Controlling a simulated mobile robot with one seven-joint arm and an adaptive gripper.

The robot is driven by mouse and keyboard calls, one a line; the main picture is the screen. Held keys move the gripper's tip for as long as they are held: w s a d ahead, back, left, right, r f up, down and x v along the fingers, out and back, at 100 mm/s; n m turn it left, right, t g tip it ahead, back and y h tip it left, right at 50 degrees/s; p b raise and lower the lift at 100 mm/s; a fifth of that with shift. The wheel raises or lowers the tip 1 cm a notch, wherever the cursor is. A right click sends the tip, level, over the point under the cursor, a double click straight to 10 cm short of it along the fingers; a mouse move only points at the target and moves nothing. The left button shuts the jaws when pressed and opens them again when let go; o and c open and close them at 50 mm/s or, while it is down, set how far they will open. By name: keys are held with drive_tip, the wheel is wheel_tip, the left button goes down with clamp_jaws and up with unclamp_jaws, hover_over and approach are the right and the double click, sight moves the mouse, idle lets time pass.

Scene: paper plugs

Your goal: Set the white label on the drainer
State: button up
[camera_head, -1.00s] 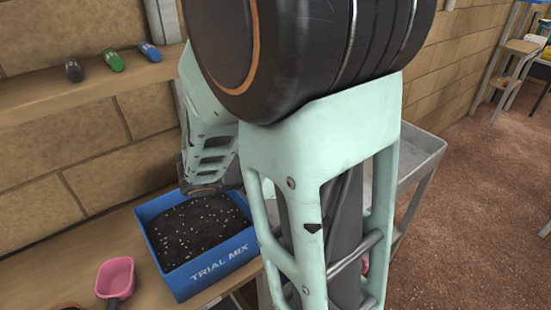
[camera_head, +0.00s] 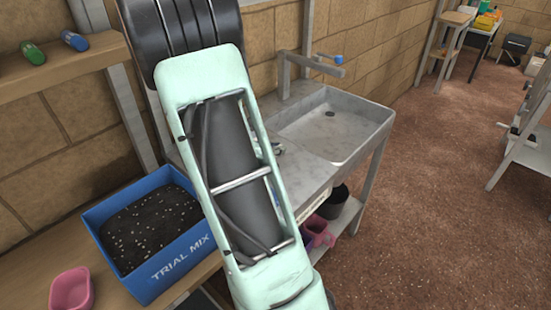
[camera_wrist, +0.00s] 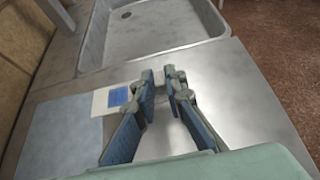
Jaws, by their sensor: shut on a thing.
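In the wrist view my gripper (camera_wrist: 166,80) is shut on a thin thing between its fingertips. I take this to be the white label; it is nearly edge-on and mostly hidden by the fingers. The gripper is over the grey metal drainer (camera_wrist: 225,72) beside the sink basin. I cannot tell whether the held thing touches it. A flat white piece with a blue patch (camera_wrist: 99,103) shows left of the left finger.
The sink basin (camera_head: 347,112) with its tap (camera_head: 325,66) lies beyond the drainer. A pale blue-grey flat sheet (camera_wrist: 60,135) lies left of my gripper. A blue "TRIAL MIX" tray (camera_head: 183,262) of soil and a pink scoop (camera_head: 70,291) are on the wooden bench.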

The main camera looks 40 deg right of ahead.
drive_tip(key=shift+w+d+f+b, duration=0.1)
drive_tip(key=shift+d+f+b, duration=0.1)
drive_tip(key=shift+f, duration=0.85)
drive_tip(key=shift+w+d+f+b, duration=0.1)
drive_tip(key=shift+d+f+b, duration=0.05)
drive_tip(key=shift+f, duration=0.85)
drive_tip(key=shift+f, duration=0.1)
drive_tip(key=o, duration=0.8)
drive_tip(key=shift+c, duration=0.2)
drive_tip(key=shift+a+r, duration=0.3)
drive_tip(key=shift+a, duration=0.05)
drive_tip(key=p+v, duration=0.1)
drive_tip(key=v, duration=1)
drive_tip(key=shift+a, duration=0.15)
